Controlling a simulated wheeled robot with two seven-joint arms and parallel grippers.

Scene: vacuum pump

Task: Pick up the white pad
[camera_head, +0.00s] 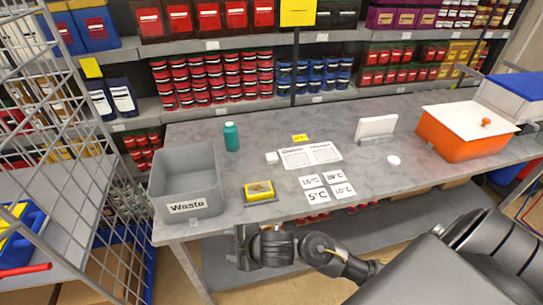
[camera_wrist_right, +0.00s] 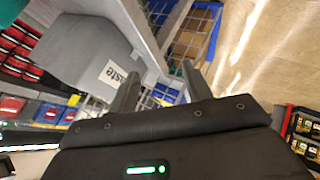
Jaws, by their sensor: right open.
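A small round white pad (camera_head: 393,160) lies flat on the grey table (camera_head: 350,172), right of centre in the head view. It does not show in the right wrist view. My right gripper (camera_head: 241,246) hangs in front of the table's near edge, below the yellow sponge and well to the left of the pad. In the right wrist view its two fingers (camera_wrist_right: 160,90) are spread apart with nothing between them. My left gripper is not in view.
A grey bin marked "Waste" (camera_head: 186,184) stands at the table's left end, also seen in the wrist view (camera_wrist_right: 82,52). A yellow sponge (camera_head: 259,189), temperature cards (camera_head: 318,196), a white upright holder (camera_head: 376,128) and an orange box (camera_head: 455,140) are on the table.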

